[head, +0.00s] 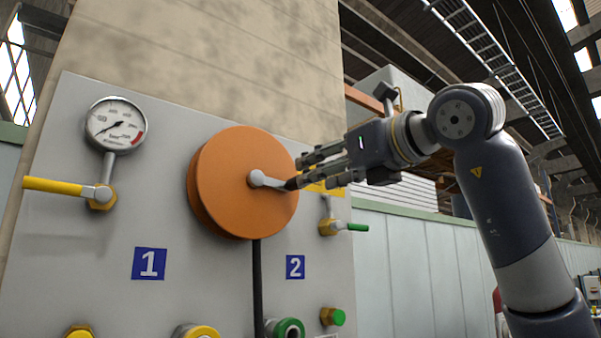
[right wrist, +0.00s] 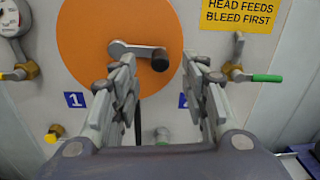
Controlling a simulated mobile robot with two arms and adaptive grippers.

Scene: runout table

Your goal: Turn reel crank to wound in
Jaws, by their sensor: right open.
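The orange reel (head: 225,200) is mounted on a grey panel, with a black hose hanging down below it. Its light grey crank (head: 265,181) runs from the hub to the right and ends in a black knob. In the right wrist view the crank (right wrist: 135,50) points right and the black knob (right wrist: 160,60) lies in the gap between the fingers, beyond their tips. My right gripper (head: 300,170) is open in front of the reel's right side; its fingers overlap the crank's end in the head view. In the right wrist view the open fingers (right wrist: 160,75) stand either side of the knob. My left gripper is not in view.
A pressure gauge (head: 114,124) and a yellow-handled valve (head: 70,189) are left of the reel. A green-handled valve (head: 345,227) sits right of it, below a yellow sign (right wrist: 239,15). Labels 1 (head: 149,263) and 2 (head: 295,267) and several fittings are lower on the panel.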

